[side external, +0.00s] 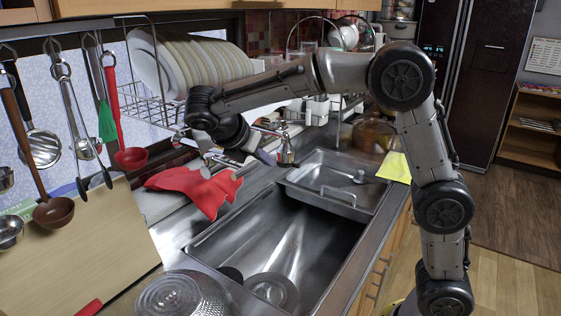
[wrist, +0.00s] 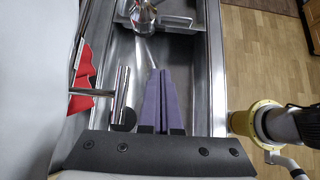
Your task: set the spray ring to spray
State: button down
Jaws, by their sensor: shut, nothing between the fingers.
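A metal spray head (side external: 286,152) hangs over the far part of the sink in the side external view. It also shows at the top of the wrist view (wrist: 143,14), beyond my fingertips; the ring on it is too small to read its setting. My gripper (side external: 266,157) is at the back edge of the sink, just left of the spray head. In the wrist view my two purple fingers (wrist: 160,72) are shut together and empty, with a gap in the picture between their tips and the spray head. I cannot tell whether they touch it in the side external view.
A T-shaped metal fitting (wrist: 119,95) stands left of my fingers, near a red cloth (side external: 193,188). The sink basin (side external: 300,245) lies below, with a metal tray (side external: 330,190) at its far end. Utensils hang at left, including a brown ladle (side external: 53,212).

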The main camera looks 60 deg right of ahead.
jog(key=d+r+x, duration=0.2)
jog(key=x, duration=1)
